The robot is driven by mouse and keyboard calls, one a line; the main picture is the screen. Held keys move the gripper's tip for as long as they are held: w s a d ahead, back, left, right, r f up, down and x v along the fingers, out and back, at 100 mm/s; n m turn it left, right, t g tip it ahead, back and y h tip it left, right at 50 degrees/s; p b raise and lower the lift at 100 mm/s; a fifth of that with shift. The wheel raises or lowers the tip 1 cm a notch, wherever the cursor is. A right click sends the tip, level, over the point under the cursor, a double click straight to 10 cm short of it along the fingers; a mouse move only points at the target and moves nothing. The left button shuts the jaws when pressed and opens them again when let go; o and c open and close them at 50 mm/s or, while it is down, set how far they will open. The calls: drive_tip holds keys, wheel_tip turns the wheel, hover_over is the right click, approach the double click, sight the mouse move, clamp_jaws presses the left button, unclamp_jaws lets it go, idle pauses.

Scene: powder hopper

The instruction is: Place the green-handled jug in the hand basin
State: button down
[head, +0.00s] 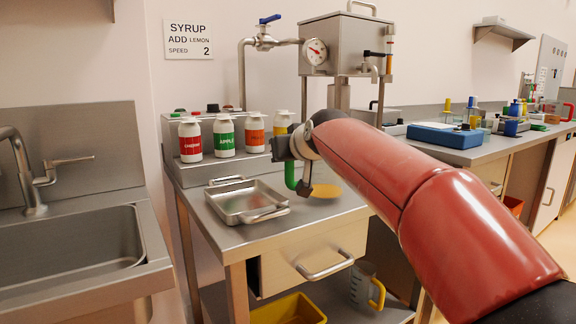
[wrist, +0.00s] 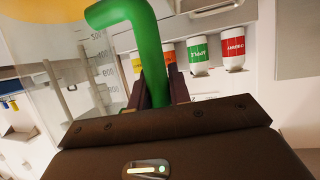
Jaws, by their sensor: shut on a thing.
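The green-handled jug is clear, with grey scale marks on its wall; its body shows in the wrist view (wrist: 88,60). Its green handle (wrist: 147,48) runs down between the fingers of my gripper (wrist: 160,88), which is shut on it. In the head view the green handle (head: 291,175) hangs at my gripper (head: 301,184), over the right part of the steel counter. My arm and gripper hide much of the jug there, and I cannot tell whether its base touches the counter. The hand basin (head: 70,243) is a steel sink at the far left, and looks empty.
A steel tray (head: 243,199) lies on the counter just left of my gripper. Several syrup bottles (head: 224,135) stand behind it. The steel hopper (head: 345,45) with a gauge rises behind my gripper. The basin's tap (head: 30,170) stands at its back. A yellow-handled jug (head: 363,284) sits below.

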drive_tip(key=shift+f, duration=0.7)
drive_tip(key=c, duration=1.3)
unclamp_jaws()
drive_tip(key=shift+r, duration=0.1)
drive_tip(key=b+v, duration=0.2)
drive_tip(key=v, duration=1)
drive_tip(key=shift+r, duration=0.15)
